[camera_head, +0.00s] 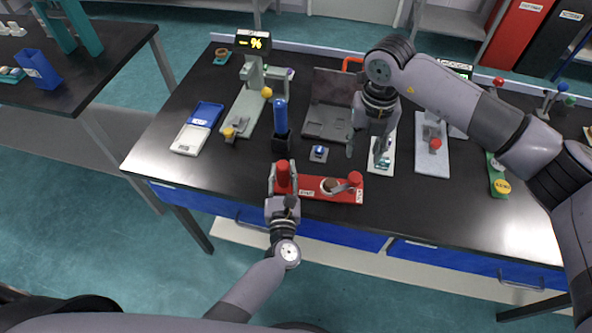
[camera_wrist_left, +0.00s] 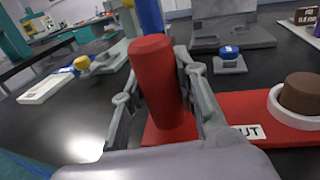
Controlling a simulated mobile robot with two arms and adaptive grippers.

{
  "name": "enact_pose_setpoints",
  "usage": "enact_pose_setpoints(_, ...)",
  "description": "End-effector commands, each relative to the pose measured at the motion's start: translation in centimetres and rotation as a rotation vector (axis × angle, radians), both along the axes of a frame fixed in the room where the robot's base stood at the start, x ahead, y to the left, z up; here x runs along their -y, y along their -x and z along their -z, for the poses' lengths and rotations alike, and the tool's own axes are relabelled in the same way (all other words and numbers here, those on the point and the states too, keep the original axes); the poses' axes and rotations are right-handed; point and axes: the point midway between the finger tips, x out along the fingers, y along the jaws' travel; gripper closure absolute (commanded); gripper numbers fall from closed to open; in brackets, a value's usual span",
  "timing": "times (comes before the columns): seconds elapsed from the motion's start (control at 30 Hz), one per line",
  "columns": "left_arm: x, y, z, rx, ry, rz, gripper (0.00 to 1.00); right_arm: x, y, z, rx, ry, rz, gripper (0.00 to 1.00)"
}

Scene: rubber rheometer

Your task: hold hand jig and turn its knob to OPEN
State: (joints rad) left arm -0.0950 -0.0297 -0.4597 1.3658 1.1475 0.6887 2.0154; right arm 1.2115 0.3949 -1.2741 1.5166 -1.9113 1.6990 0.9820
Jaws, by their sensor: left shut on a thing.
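My left gripper (camera_head: 282,180) is shut on the red handle; in the left wrist view the fingers lie on both sides of the handle (camera_wrist_left: 157,85). The brown disc (camera_wrist_left: 302,93) also shows there, at the right. The knob's setting is too small to read. My right gripper (camera_head: 366,148) is open and empty above the table, behind the knob.
A small block with a blue knob (camera_head: 318,153) sits behind the jig. The black table's front edge (camera_head: 240,197) is close to the jig.

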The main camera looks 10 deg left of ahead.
Motion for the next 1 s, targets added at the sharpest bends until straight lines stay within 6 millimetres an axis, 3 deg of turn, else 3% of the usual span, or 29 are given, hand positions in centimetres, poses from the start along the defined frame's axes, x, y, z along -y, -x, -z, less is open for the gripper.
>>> enact_pose_setpoints(0.13,0.0,0.0,0.0,0.000,0.000,0.000,1.00,-0.1,0.0,-1.7,0.002,-0.002,-0.074,0.51)
enact_pose_setpoints(0.27,0.0,0.0,0.0,0.000,0.000,0.000,1.00,0.0,0.0,-0.8,-0.001,0.000,-0.077,0.51)
enact_pose_setpoints(0.7,0.0,0.0,0.0,0.000,0.000,0.000,1.00,0.0,0.1,7.4,-0.002,-0.001,-0.075,0.51)
enact_pose_setpoints(1.0,0.0,0.0,0.0,0.000,0.000,0.000,1.00,0.0,0.0,10.1,0.001,-0.001,-0.077,0.51)
